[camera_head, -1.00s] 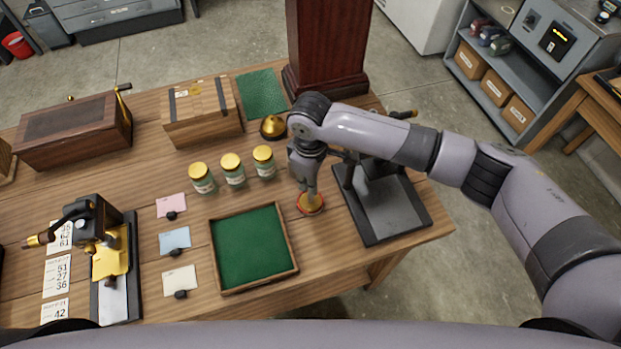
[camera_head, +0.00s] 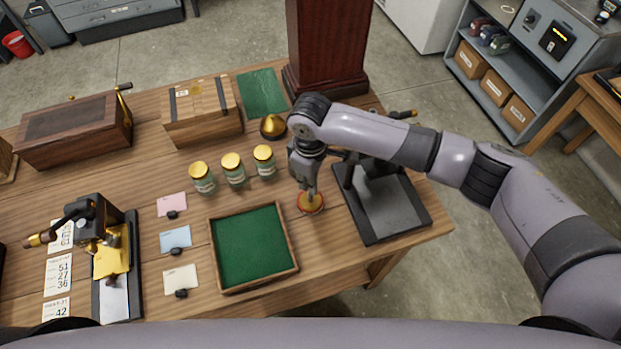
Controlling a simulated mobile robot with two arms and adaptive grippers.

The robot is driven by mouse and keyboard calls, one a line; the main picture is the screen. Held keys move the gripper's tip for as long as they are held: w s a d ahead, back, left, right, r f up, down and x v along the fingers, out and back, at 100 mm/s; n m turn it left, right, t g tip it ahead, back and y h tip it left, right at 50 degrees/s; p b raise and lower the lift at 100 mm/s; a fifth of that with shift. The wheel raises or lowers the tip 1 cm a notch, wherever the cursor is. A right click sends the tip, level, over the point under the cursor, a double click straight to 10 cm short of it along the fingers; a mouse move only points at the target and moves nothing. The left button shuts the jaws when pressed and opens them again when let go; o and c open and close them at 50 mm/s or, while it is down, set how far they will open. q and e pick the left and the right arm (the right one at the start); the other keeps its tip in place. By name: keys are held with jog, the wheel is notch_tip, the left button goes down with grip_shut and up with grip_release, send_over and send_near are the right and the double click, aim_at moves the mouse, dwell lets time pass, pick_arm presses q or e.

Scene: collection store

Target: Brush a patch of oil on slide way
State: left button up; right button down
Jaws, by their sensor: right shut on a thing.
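My right gripper (camera_head: 309,189) points down over a small round tin (camera_head: 311,203) with a red rim and yellow contents. It is shut on a slim thing, mostly hidden by the fingers, whose lower end is at the tin. I cannot make out whether it is a brush. A device with a dark base (camera_head: 403,213) and a raised black part stands just right of the tin, partly behind my right arm. Another device (camera_head: 112,252) with a brass plate and lever stands at the left. I cannot tell which bears the slide way. No oil patch shows. My left gripper is not in view.
A green-lined tray (camera_head: 291,250) lies left of the tin. Small cards (camera_head: 175,239) lie left of the tray. A tall red-brown cabinet (camera_head: 327,48) stands at the back.

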jog(key=shift+r+p, duration=3.25)
jog(key=shift+r, duration=0.25)
